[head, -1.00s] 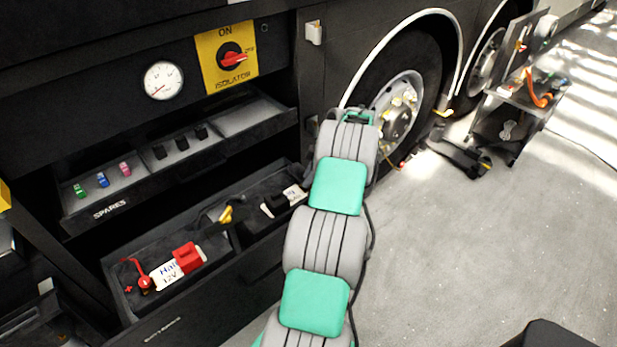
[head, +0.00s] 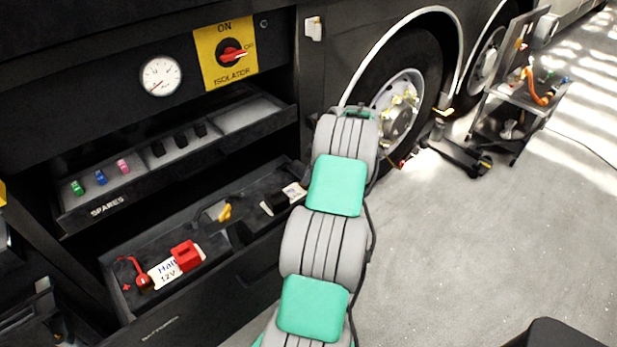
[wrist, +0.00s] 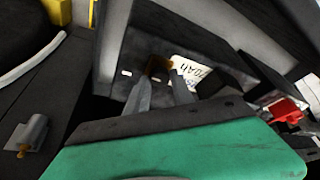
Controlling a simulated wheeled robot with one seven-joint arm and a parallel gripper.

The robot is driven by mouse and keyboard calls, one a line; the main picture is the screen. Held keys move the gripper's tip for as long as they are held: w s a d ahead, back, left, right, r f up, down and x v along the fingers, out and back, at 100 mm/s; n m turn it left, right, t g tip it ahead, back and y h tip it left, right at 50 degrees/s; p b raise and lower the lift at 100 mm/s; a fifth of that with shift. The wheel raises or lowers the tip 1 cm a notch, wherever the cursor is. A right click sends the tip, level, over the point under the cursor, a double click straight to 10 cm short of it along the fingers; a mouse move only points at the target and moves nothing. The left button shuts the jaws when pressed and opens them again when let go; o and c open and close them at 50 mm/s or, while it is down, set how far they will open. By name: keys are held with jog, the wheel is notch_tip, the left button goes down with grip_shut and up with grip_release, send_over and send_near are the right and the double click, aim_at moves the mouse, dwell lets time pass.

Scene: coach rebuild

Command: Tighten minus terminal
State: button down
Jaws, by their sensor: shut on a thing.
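In the wrist view, my gripper (wrist: 161,88) has its two grey fingers closed around a brass-brown piece (wrist: 158,65), which looks like the minus terminal's clamp or nut. It sits beside the white battery label reading "70Ah" (wrist: 191,72) and next to a black cover (wrist: 222,72). In the head view, the battery lies in an open drawer, with a red plus cover (head: 186,255) at its left and a black cover (head: 275,204) at its right. My arm hides the fingertips and the minus terminal there. How tight the terminal is cannot be seen.
A spares tray (head: 230,122) with coloured fuses juts out above the battery drawer (head: 150,325). A yellow-handled item (head: 225,212) is in the drawer. The yellow isolator panel (head: 208,70) is above.

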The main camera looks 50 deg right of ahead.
jog(key=m+b, duration=0.1)
jog(key=m+h+b, duration=0.1)
jog(key=m, duration=0.1)
jog(key=shift+a+f+m+b, duration=0.15)
jog(key=shift+m+b, duration=0.15)
jog(key=m+h+b, duration=0.1)
jog(key=m, duration=0.1)
jog(key=m+h+b, duration=0.1)
jog(key=m, duration=0.1)
jog(key=shift+a+m, duration=0.2)
jog(key=shift+m, duration=0.1)
jog(key=m+h+b, duration=0.1)
jog(key=m, duration=0.1)
jog(key=m+h+b, duration=0.1)
jog(key=m, duration=0.2)
jog(key=shift+w+a+g, duration=0.15)
jog(key=shift+a+g, duration=0.05)
jog(key=shift+g, duration=0.2)
jog(key=shift+m+g+h+b, duration=0.35)
jog(key=shift+m+g+h, duration=0.05)
jog(key=shift+m, duration=1.2)
jog(key=shift+r, duration=0.2)
jog(key=c, duration=1.1)
grip_release()
jog(key=v, duration=0.7)
jog(key=shift+a+r, duration=0.15)
jog(key=shift+r, duration=0.2)
